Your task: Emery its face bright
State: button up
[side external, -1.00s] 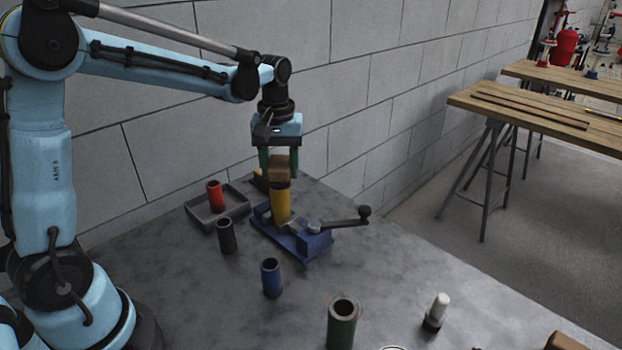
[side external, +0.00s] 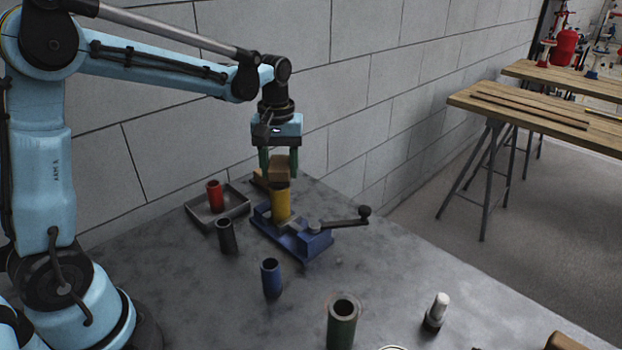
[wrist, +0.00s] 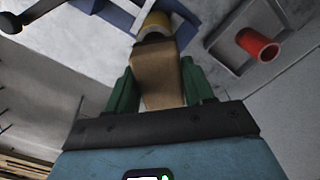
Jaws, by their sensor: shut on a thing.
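My gripper (side external: 279,165) is shut on a brown block (side external: 280,170), held between its green fingers. In the wrist view the block (wrist: 157,75) sits between both fingers, with the yellow cylinder's rim just beyond it. The yellow cylinder (side external: 281,205) stands upright in the blue vise (side external: 300,241), whose black handle points right. The block's underside is hidden.
A red cylinder (side external: 215,196) stands in a grey tray (side external: 236,207) left of the vise. A black cylinder (side external: 226,236), a blue cylinder (side external: 271,278), a green cylinder (side external: 342,325) and a white-topped piece (side external: 437,311) stand in front. A wall runs behind.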

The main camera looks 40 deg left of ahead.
jog(key=shift+s+d, duration=2)
jog(key=shift+r, duration=0.1)
jog(key=shift+r, duration=2.9)
